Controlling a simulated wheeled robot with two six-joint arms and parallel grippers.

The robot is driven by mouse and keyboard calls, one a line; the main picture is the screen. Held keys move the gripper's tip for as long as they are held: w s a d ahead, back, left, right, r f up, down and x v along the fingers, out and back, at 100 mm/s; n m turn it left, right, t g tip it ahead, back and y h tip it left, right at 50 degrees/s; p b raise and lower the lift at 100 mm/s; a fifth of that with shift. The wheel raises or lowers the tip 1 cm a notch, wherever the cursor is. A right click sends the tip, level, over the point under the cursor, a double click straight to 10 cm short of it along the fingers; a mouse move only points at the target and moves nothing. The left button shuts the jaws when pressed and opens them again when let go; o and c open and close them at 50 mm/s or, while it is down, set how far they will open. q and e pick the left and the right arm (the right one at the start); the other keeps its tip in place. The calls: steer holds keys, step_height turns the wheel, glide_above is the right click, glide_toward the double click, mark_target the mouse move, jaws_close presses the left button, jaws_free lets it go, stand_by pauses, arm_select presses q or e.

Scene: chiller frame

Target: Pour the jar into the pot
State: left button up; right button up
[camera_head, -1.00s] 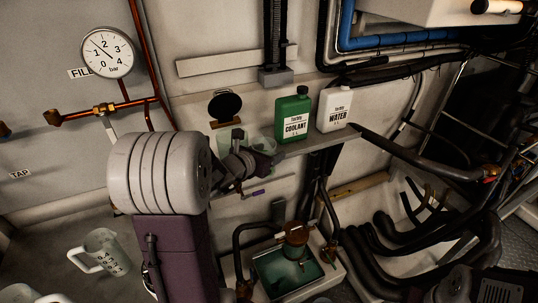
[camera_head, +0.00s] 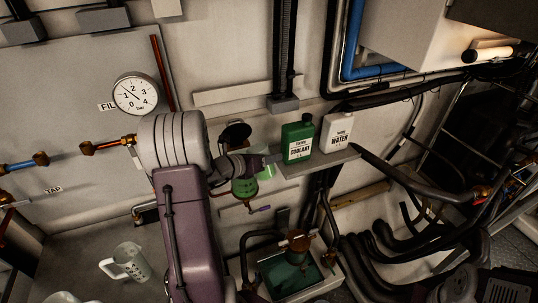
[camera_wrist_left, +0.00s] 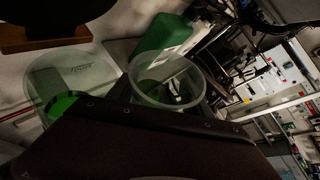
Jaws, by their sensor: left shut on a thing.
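My left gripper (camera_head: 256,166) is shut on a clear, green-tinted jar (camera_head: 268,163) in front of the shelf. In the left wrist view the jar (camera_wrist_left: 168,82) is an open round vessel just beyond my gripper. A see-through pot (camera_head: 243,188) with green liquid stands below and left of the jar, partly hidden by my arm. In the left wrist view the pot (camera_wrist_left: 72,75) is beside the jar, with bright green inside. I cannot tell whether liquid is flowing between them. My right gripper is not in view.
A green coolant bottle (camera_head: 298,139) and a white water bottle (camera_head: 336,132) stand on the shelf, right of the jar. A clear measuring jug (camera_head: 131,262) is at the lower left. A tray of green liquid (camera_head: 283,275) is below. Dark hoses (camera_head: 385,240) crowd the right.

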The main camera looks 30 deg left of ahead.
arm_select(q)
steer(key=r+p, duration=0.1)
steer(key=p, duration=0.1)
steer(key=r+n+h+p, duration=0.1)
steer(key=p, duration=0.1)
steer(key=shift+a+r+n+p, duration=0.3)
steer(key=shift+r, duration=0.1)
steer(key=shift+f+b, duration=0.4)
steer(key=shift+d+r+p, duration=0.1)
steer(key=shift+p, duration=0.3)
steer(key=shift+f+n+h+p, duration=0.2)
steer(key=shift+n+h+p, duration=0.3)
steer(key=shift+n+h, duration=0.1)
steer(key=shift+f, duration=0.1)
